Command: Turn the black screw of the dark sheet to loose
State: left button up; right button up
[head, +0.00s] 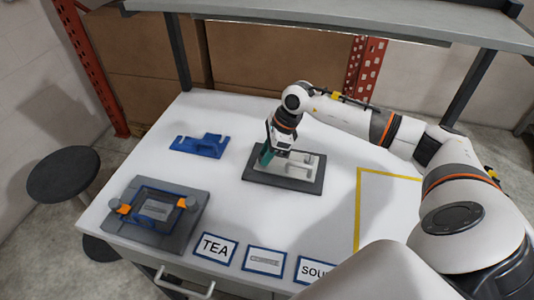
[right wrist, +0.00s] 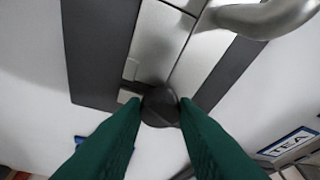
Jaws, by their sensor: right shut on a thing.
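The dark sheet (head: 310,187) lies flat on the white table, with a pale metal fixture (head: 296,167) on it. In the right wrist view the sheet (right wrist: 90,50) runs under the metal fixture (right wrist: 160,40). My right gripper (head: 266,157) reaches down to the left side of the fixture. In the right wrist view its green fingers (right wrist: 161,108) are shut on the black screw (right wrist: 160,104), a dark round head at the fixture's edge. In the head view the screw is hidden by the gripper. My left gripper is out of view.
A grey plate (head: 190,226) with a blue frame, orange clamps and grey knobs sits at the left front. A blue bracket (head: 200,146) lies behind it. Cards, one reading TEA (head: 215,247), line the front edge. A yellow outline (head: 358,205) marks the clear right side.

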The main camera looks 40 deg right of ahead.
jog(key=n+b, duration=0.1)
jog(key=b, duration=0.1)
jog(key=n+g+b, duration=0.1)
jog(key=n+b, duration=0.1)
jog(key=shift+w+f+y, duration=0.2)
jog(key=shift+y, duration=0.1)
jog(key=shift+r+n+g+b, duration=0.15)
jog(key=shift+n+g+b, duration=0.55)
jog(key=shift+n+b, duration=0.9)
jog(key=o, duration=1)
jog(key=shift+w, duration=0.1)
jog(key=shift+d+r, duration=0.1)
jog(key=shift+r, duration=0.05)
jog(key=b+v, duration=0.1)
jog(key=v, duration=0.6)
jog(key=shift+d+r, duration=0.1)
